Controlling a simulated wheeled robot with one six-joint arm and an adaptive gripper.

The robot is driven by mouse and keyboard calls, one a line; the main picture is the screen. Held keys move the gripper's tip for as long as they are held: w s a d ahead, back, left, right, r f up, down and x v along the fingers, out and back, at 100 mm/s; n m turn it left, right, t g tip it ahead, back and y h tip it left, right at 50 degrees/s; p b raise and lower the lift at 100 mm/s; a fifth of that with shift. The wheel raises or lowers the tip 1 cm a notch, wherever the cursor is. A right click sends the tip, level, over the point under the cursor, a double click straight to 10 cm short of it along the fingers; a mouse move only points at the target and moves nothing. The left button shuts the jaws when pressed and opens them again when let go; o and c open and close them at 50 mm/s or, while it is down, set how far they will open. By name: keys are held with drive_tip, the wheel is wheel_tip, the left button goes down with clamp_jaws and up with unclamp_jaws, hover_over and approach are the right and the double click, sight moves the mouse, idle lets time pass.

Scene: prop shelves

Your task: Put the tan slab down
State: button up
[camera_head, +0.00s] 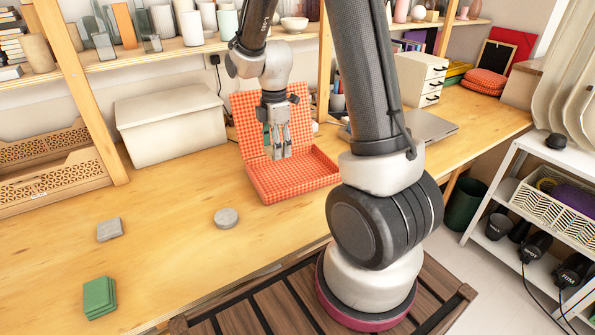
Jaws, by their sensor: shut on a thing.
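My gripper (279,152) points down over the open red checked case (300,180), in front of its raised lid. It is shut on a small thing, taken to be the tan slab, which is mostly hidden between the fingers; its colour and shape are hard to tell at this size. I cannot tell whether the held thing touches the case floor. No other tan slab shows clearly on the bench.
A grey square slab (110,229), a round grey stone (226,217) and a stack of green slabs (99,297) lie on the wooden bench (165,260). A white lidded box (170,125) stands behind, left of the case. A laptop (432,126) lies to the right.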

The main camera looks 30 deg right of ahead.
sight(278, 181)
wheel_tip(278, 181, down, 10)
drive_tip(key=shift+a+r, duration=0.1)
idle(0.4)
drive_tip(key=o, duration=1.1)
